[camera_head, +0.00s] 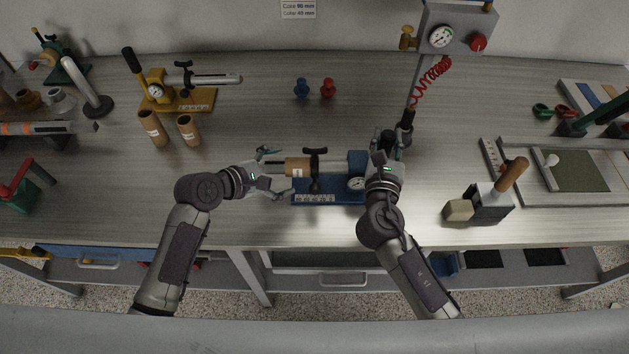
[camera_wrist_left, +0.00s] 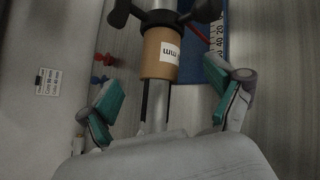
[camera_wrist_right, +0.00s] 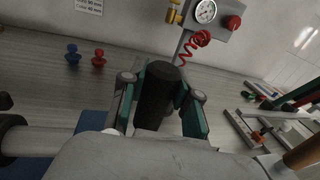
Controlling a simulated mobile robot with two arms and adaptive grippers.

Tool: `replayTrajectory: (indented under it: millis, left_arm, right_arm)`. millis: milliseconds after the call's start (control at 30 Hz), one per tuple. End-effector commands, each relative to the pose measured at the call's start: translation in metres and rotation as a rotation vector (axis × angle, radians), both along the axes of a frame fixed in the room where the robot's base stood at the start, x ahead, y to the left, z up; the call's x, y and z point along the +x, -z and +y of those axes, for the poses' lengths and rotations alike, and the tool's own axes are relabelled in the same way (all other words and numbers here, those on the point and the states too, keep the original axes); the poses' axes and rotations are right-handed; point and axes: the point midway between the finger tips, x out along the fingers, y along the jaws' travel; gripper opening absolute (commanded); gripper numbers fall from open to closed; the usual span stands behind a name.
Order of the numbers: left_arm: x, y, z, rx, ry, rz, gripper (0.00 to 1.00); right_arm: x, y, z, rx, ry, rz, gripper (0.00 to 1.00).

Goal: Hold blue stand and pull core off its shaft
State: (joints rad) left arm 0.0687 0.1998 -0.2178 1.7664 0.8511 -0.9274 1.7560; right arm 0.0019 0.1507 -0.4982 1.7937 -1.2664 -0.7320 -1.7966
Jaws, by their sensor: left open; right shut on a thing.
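The blue stand (camera_head: 357,160) lies at the table's middle, with a grey shaft pointing left. A brown cardboard core (camera_head: 297,167) with a white label is around the shaft; it also shows in the left wrist view (camera_wrist_left: 160,56). A black knob sits beside the core's right end. My left gripper (camera_head: 276,174) is open at the shaft's left end, fingers on either side of the shaft (camera_wrist_left: 154,108) and apart from the core. My right gripper (camera_wrist_right: 160,98) is shut on the black handle (camera_wrist_right: 157,88) at the stand's right end; my arm partly hides this in the head view.
A yellow stand (camera_head: 185,104) and two loose cores (camera_head: 153,128) stand at the back left. Blue and red pegs (camera_head: 327,87) are behind. A gauge box with red hose (camera_head: 440,38) rises behind my right gripper. A wooden-handled block (camera_head: 492,202) stands to the right.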

Motion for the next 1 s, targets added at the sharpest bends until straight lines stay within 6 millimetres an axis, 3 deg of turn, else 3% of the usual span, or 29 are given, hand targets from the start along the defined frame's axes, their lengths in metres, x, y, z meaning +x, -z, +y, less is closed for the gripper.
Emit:
replayTrajectory:
  millis: [333,733,767,1000]
  left_arm:
    - [0.023,0.019,-0.025,-0.001,0.001,0.000,0.92]
    - [0.026,0.022,-0.029,0.001,0.001,0.000,0.92]
    - [0.026,0.022,-0.029,0.001,0.001,0.000,0.90]
    - [0.026,0.022,-0.029,0.001,0.001,-0.001,0.50]
  right_arm:
    - [0.000,0.000,-0.001,0.000,0.001,-0.001,0.00]
    - [0.000,0.000,-0.001,0.000,0.001,-0.001,0.00]
    - [0.000,0.000,-0.001,0.000,0.001,-0.001,0.00]
    - [0.000,0.000,-0.001,0.000,0.001,-0.001,0.00]
